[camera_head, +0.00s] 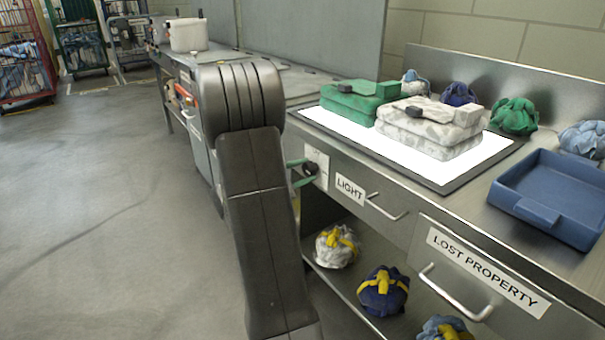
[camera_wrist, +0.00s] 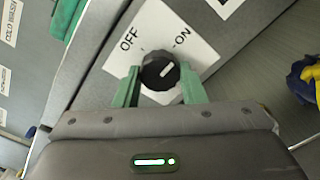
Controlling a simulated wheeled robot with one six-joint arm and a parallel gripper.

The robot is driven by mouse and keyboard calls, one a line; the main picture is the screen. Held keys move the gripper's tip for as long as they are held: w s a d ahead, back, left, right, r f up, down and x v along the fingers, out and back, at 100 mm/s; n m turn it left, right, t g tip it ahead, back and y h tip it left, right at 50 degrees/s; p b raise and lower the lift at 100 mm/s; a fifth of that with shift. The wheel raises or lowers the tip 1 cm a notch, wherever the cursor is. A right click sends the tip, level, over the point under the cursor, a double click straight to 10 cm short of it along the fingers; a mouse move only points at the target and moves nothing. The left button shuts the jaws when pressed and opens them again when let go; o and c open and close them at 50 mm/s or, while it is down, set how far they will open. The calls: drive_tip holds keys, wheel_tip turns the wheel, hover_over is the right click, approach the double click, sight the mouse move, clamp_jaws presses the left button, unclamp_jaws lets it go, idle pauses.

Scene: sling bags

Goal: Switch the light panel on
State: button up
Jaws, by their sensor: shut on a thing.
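The light panel (camera_head: 345,124) is set in the steel counter and its bare surface glows bright white. Its switch is a black round knob (camera_wrist: 158,71) on a white plate marked OFF at left and ON at right. The knob's white pointer line slants up and right, toward ON. My gripper (camera_head: 299,172) is at the counter front; its green fingers stand on both sides of the knob and are shut on it. In the head view the knob (camera_head: 310,168) shows just right of the fingers, beside the LIGHT label (camera_head: 350,190).
Folded green (camera_head: 358,98) and patterned white (camera_head: 432,125) bags lie on the panel. A blue tray (camera_head: 550,195) stands right of it. Several bundled bags sit behind, and more on the shelf below (camera_head: 345,280). Drawer handles (camera_head: 455,300) stick out. The floor at left is clear.

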drive_tip(key=o, duration=1)
drive_tip(key=shift+s+a, duration=0.1)
drive_tip(key=p+v, duration=0.2)
drive_tip(key=v, duration=1.1)
drive_tip(key=shift+s+a, duration=0.2)
drive_tip(key=shift+a, duration=0.05)
drive_tip(key=b+x, duration=0.2)
drive_tip(key=x, duration=1.2)
drive_tip(key=shift+a, duration=0.1)
